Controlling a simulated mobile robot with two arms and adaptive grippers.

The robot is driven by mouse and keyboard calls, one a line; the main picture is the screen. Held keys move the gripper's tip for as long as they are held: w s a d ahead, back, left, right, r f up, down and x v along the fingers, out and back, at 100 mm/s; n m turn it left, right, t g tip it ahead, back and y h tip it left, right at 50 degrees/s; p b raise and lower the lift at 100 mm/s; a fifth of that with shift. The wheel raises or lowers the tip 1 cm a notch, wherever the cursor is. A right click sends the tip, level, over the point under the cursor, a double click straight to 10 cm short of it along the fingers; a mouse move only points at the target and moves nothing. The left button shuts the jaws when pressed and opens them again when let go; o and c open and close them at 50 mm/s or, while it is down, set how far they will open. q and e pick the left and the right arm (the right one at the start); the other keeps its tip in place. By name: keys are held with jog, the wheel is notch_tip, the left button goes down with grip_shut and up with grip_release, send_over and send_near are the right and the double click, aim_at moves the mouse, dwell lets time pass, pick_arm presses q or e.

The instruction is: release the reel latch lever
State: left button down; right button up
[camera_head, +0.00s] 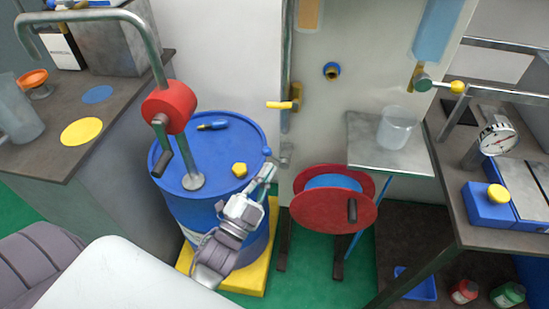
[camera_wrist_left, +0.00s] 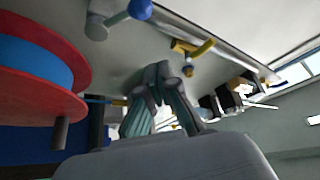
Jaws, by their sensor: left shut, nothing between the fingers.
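The red reel (camera_head: 325,212) with a blue hose wound on it and a dark crank handle stands by the wall panel. It also shows at the left of the wrist view (camera_wrist_left: 30,65). A small grey lever with a blue ball end (camera_head: 267,152) is mounted left of the reel; it is likely the latch lever. A grey lever with a blue ball (camera_wrist_left: 139,9) shows at the top of the wrist view; I cannot tell if it is the same one. My left gripper (camera_head: 267,172) is shut and empty, just below the blue ball, apparently apart from it. My right gripper is out of view.
A blue drum (camera_head: 225,150) with a red crank pump (camera_head: 169,106) stands left of the gripper. A yellow-handled valve lever (camera_head: 280,105) is above. A metal shelf (camera_head: 375,150) holding a clear cup (camera_head: 397,126) overhangs at the right of the reel.

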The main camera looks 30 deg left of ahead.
pick_arm(q)
jog(key=v, duration=0.3)
jog(key=shift+s+f, duration=0.3)
jog(key=shift+s, duration=0.05)
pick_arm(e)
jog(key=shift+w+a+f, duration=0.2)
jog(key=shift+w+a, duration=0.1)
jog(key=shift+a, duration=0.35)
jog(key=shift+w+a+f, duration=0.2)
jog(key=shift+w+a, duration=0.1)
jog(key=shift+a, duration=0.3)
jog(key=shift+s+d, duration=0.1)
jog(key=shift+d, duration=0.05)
